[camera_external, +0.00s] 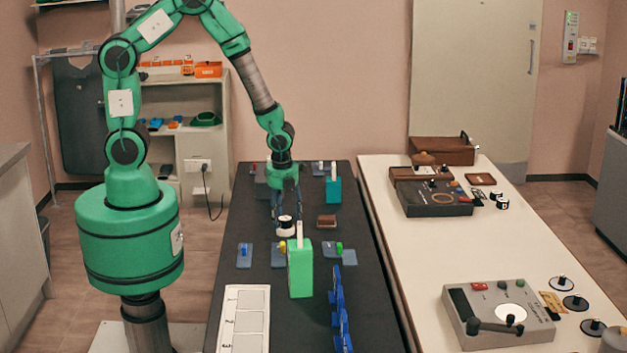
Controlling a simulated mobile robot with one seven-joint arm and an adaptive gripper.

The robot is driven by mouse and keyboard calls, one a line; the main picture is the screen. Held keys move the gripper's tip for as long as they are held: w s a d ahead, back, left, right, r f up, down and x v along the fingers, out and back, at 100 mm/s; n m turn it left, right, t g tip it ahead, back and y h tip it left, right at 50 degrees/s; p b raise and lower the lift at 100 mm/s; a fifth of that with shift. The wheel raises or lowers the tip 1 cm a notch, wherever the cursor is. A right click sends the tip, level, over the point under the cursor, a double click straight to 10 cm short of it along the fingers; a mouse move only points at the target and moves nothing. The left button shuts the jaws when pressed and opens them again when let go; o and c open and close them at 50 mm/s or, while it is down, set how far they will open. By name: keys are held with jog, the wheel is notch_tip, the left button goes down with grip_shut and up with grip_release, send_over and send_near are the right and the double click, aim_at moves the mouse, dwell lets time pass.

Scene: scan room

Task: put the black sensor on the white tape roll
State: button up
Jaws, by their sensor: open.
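The white tape roll (286,231) stands on the dark table, left of its middle line. A small black piece, which looks like the black sensor (285,219), shows at the top of the roll and appears to rest on it. At this size I cannot tell how well it is centred. My gripper (285,216) points down from above, directly over the roll. Its fingers are open, one on each side of the black piece. I cannot tell whether either finger touches it.
A green box (300,270) with a white upright part stands close in front of the roll. A brown block (327,221) lies right of it, and a teal box (333,190) stands behind. Blue pieces (341,310) line the front right. A white numbered tray (244,320) lies front left.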

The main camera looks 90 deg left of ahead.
notch_tip(320, 180, up, 12)
jog(key=d+p, duration=0.1)
jog(key=p, duration=0.1)
jog(key=shift+s+p, duration=0.2)
jog(key=shift+p, duration=0.15)
jog(key=shift+d, duration=0.1)
dwell(0.5)
notch_tip(320, 180, up, 13)
jog(key=n+t, duration=0.2)
jog(key=n, duration=0.4)
send_over(284, 220)
jog(key=s+d, duration=0.2)
jog(key=s+d+r+n, duration=0.2)
jog(key=s+r+n, duration=0.2)
jog(key=r, duration=0.5)
jog(key=s+d+r+n+t+h, duration=0.1)
jog(key=s+d+r+n+t, duration=0.2)
jog(key=s+r+n, duration=0.7)
jog(key=shift+s+d+r, duration=0.7)
jog(key=shift+s+r, duration=0.15)
